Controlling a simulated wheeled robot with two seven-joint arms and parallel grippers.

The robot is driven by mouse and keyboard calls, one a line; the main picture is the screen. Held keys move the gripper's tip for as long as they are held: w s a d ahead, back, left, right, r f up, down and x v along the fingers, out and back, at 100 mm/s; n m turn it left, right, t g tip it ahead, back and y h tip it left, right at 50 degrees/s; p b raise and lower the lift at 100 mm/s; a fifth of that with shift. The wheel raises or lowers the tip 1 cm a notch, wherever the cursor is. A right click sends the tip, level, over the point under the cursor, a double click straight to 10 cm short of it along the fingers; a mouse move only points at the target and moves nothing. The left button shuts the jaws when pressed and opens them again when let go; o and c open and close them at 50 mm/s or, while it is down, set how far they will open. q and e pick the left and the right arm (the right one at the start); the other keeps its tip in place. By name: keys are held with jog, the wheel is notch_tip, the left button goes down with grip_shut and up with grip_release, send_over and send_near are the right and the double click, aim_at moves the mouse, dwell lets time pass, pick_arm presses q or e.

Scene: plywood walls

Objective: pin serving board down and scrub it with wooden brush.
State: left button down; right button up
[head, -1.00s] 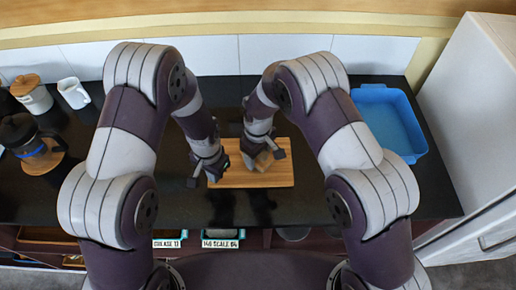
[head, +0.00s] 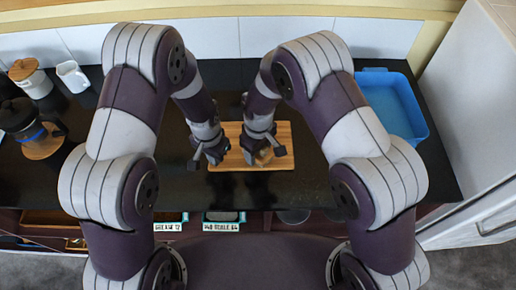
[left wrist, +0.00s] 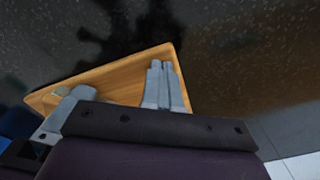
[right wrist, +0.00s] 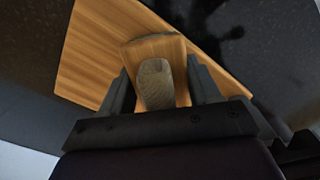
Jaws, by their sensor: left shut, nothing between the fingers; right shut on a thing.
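The serving board (head: 284,136), a light wooden rectangle, lies flat on the dark counter. It shows under both grippers in the left wrist view (left wrist: 118,78) and the right wrist view (right wrist: 88,50). My left gripper (head: 215,159) is shut and empty, its fingertips over the left part of the board; the left wrist view shows the fingers (left wrist: 165,82) side by side. I cannot tell whether they touch the board. My right gripper (head: 262,155) is shut on the wooden brush (right wrist: 155,50), a block with a greyish oval patch, over the board's right part. Its underside is hidden.
A blue tray (head: 422,128) stands at the right on the counter (head: 330,185). At the left are a French press (head: 18,118), a white lidded canister (head: 32,82) and a white pitcher (head: 72,77). The counter in front of the board is clear.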

jog(key=shift+w+d, duration=0.1)
jog(key=shift+w, duration=3.9)
notch_tip(320, 180, up, 5)
jog(key=shift+f, duration=0.1)
jog(key=d, duration=1)
jog(key=shift+a, duration=0.1)
jog(key=a, duration=0.9)
jog(key=shift+a, duration=0.4)
